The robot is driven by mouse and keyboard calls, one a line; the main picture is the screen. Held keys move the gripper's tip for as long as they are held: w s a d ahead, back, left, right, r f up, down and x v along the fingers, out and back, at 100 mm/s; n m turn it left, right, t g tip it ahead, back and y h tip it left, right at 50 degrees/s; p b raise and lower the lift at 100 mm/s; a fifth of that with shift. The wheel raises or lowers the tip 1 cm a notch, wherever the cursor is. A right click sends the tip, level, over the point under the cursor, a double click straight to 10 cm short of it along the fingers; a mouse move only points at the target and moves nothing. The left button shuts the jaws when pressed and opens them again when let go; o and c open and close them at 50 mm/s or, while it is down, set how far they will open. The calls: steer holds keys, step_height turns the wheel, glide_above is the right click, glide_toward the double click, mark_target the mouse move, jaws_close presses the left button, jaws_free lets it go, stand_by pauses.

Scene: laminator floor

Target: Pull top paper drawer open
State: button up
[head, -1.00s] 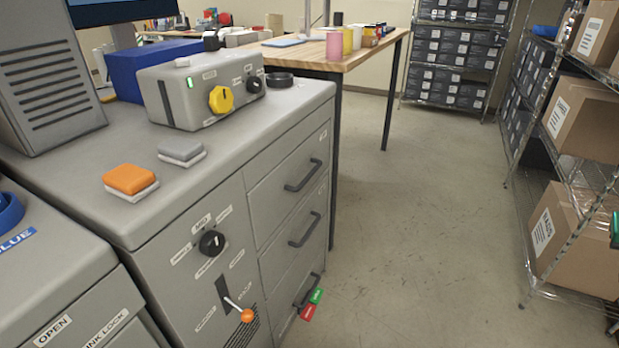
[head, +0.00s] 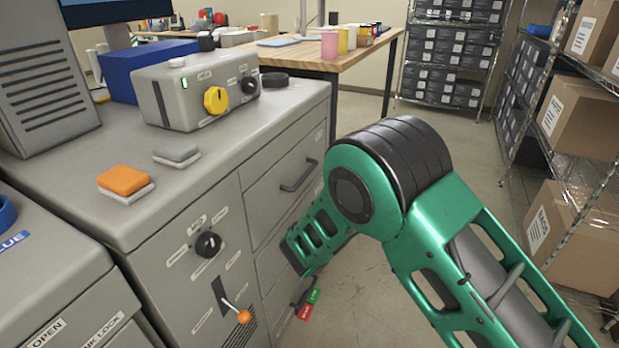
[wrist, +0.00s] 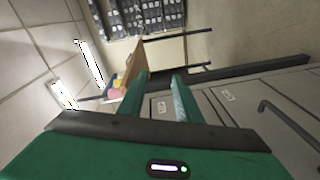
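The grey cabinet (head: 170,215) has a column of drawers on its right part. The top drawer (head: 265,205) looks shut, and its dark bar handle (head: 299,177) shows clear of my arm in the head view. My green arm reaches in from the right and covers much of the middle drawer. My gripper (wrist: 160,78) shows in the wrist view with its two green fingers apart and nothing between them. A dark bar handle (wrist: 288,123) lies to the right of the fingers there, apart from them; I cannot tell which drawer it belongs to. In the head view the fingertips cannot be made out.
A lever with an orange knob (head: 243,316) and red and green tags (head: 307,303) are low on the cabinet front. A wooden table (head: 340,58) stands behind. Shelving with cardboard boxes (head: 575,115) is at the right. Some floor between is clear.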

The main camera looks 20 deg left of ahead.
mark_target(306, 173)
steer(key=s+a+f+n+y, duration=0.2)
steer(key=s+a+n+y, duration=0.15)
steer(key=a, duration=0.35)
steer(key=s+a+f+n+y, duration=0.2)
steer(key=s+a, duration=0.3)
steer(key=a, duration=0.2)
steer(key=shift+m, duration=0.25)
steer(key=x, duration=1)
steer(key=shift+w+d+r, duration=0.1)
steer(key=shift+w+d, duration=0.15)
steer(key=shift+w, duration=0.2)
jaws_close()
